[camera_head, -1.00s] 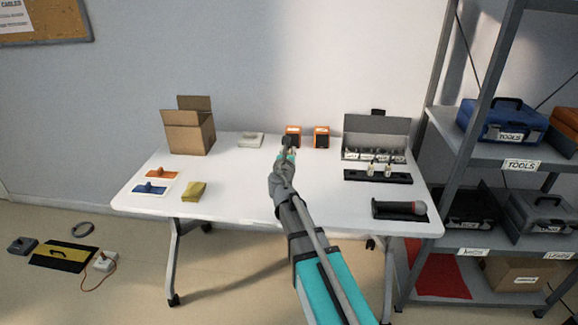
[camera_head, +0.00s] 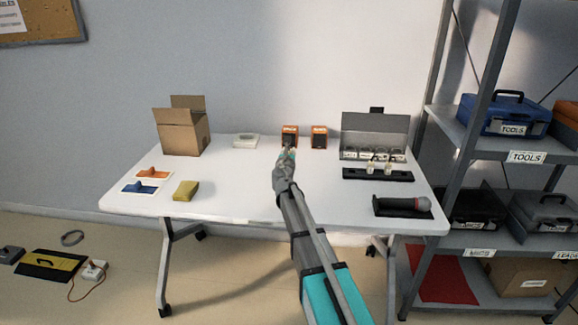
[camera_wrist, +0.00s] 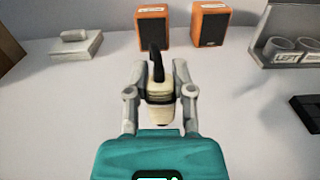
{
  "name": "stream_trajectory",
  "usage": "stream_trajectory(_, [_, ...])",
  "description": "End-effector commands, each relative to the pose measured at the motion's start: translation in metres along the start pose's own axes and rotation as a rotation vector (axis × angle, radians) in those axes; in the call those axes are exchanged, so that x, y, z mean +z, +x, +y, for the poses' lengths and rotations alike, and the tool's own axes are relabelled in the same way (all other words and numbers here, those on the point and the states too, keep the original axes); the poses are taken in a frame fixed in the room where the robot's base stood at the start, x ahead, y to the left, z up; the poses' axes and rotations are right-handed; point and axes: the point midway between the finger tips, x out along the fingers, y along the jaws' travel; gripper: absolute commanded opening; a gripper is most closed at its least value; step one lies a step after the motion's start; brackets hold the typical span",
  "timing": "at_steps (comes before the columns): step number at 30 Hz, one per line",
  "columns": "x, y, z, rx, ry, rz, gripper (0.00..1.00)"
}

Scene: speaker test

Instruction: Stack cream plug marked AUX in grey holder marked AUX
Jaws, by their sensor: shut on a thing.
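A cream plug (camera_wrist: 158,112) with a black tip is held upright between the fingers of my gripper (camera_wrist: 157,84) in the wrist view. Its marking is not visible. In the head view my gripper (camera_head: 287,156) is over the back middle of the white table, in front of the orange speakers; the plug is too small to make out there. Grey round holders (camera_wrist: 280,46) stand in a grey stand (camera_head: 375,128) at the back right. One label reads LEFT; I cannot read which is AUX. My gripper is left of them.
Two orange speakers (camera_head: 319,137) stand behind my gripper. A black rack (camera_head: 400,176) with cream plugs (camera_head: 371,167) lies in front of the stand. A microphone (camera_head: 423,204), yellow sponge (camera_head: 185,190), cardboard box (camera_head: 182,138) and pale block (camera_head: 245,141) are also on the table. The table's middle is clear.

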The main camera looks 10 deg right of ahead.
Motion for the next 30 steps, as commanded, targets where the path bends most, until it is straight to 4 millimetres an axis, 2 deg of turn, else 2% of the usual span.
stream_trajectory(14, [-0.003, 0.003, 0.0, 0.0, 0.0, 0.0, 0.0])
stream_trajectory(20, [-0.015, 0.011, 0.0, 0.0, 0.0, 0.0, 0.0])
stream_trajectory(30, [-0.041, 0.01, -0.002, -0.001, 0.0, 0.0, 0.0])
